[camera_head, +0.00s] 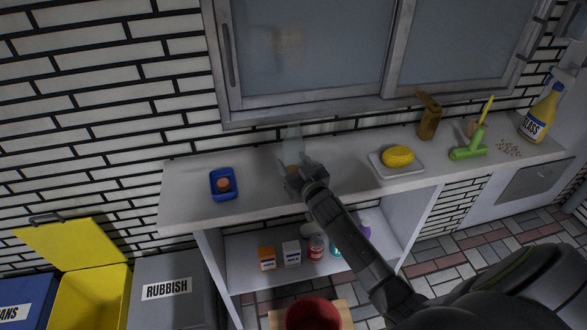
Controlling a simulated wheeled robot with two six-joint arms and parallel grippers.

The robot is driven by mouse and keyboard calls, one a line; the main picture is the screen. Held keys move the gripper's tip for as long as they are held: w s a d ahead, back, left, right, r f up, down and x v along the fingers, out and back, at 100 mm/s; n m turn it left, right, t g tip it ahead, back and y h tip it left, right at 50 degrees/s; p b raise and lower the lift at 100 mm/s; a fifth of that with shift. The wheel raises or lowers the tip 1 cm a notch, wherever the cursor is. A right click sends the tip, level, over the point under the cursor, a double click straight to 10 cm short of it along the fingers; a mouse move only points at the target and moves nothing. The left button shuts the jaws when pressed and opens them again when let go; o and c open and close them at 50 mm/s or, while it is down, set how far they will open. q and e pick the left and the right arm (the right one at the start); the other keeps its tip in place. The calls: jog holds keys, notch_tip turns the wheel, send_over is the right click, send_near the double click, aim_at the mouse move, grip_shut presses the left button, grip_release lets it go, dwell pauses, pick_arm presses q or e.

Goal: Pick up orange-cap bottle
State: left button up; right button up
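A clear, pale bottle (293,146) stands upright on the counter near the window, with its narrow end up. My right gripper (293,174) is at its lower part, in front of it, and hides its base. A small orange patch shows between the gripper and the bottle; I cannot tell if it is a cap. I cannot tell if the fingers touch the bottle or are closed on it. My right arm comes in from the lower right. My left gripper is not in view.
Several containers stand on the shelf below.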

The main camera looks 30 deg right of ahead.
jog(key=c, duration=0.3)
jog(key=shift+r, duration=0.1)
